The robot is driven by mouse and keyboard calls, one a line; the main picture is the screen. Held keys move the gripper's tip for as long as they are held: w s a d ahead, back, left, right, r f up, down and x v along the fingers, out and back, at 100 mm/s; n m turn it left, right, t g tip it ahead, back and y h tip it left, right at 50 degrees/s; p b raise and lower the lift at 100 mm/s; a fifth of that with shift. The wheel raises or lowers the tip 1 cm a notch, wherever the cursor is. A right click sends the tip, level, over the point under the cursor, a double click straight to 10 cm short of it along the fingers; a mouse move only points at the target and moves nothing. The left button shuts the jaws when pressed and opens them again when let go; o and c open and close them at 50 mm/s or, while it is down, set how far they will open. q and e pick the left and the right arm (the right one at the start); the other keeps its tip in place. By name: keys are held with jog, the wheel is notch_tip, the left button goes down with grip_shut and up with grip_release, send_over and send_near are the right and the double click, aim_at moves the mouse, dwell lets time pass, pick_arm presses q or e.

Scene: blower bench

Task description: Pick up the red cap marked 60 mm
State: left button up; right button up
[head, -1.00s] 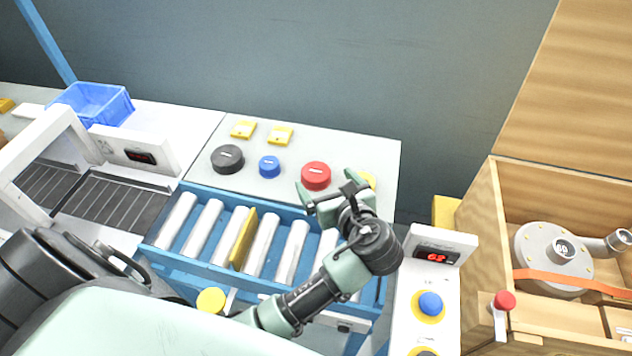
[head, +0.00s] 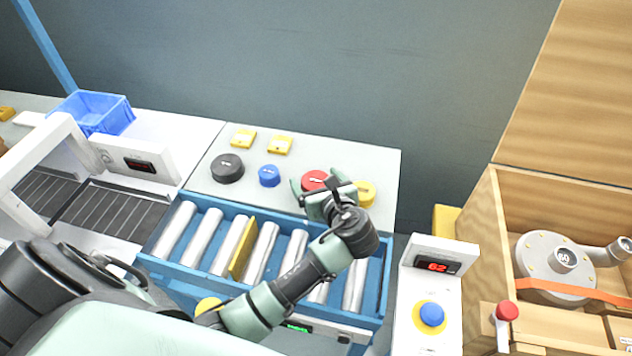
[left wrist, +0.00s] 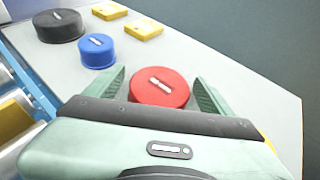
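The red cap (head: 314,180) stands on the light grey bench top (head: 230,198), between a blue cap and a yellow cap. In the left wrist view the red cap (left wrist: 160,87) has a pale label on top, too small to read. My left gripper (head: 322,186) is open. Its fingers (left wrist: 160,92) stand on either side of the red cap in the left wrist view, with gaps still visible. The gripper hides part of the cap's near side in the head view. My right gripper is not in view.
A black cap (head: 227,168), a blue cap (head: 269,176) and a yellow cap (head: 363,193) stand nearby. Two yellow blocks (head: 280,145) lie behind. A blue roller tray (head: 160,268) is in front. A wooden crate (head: 482,215) holds a blower (head: 550,262) at right.

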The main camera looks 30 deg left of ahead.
pick_arm(q)
jog(key=c, duration=0.9)
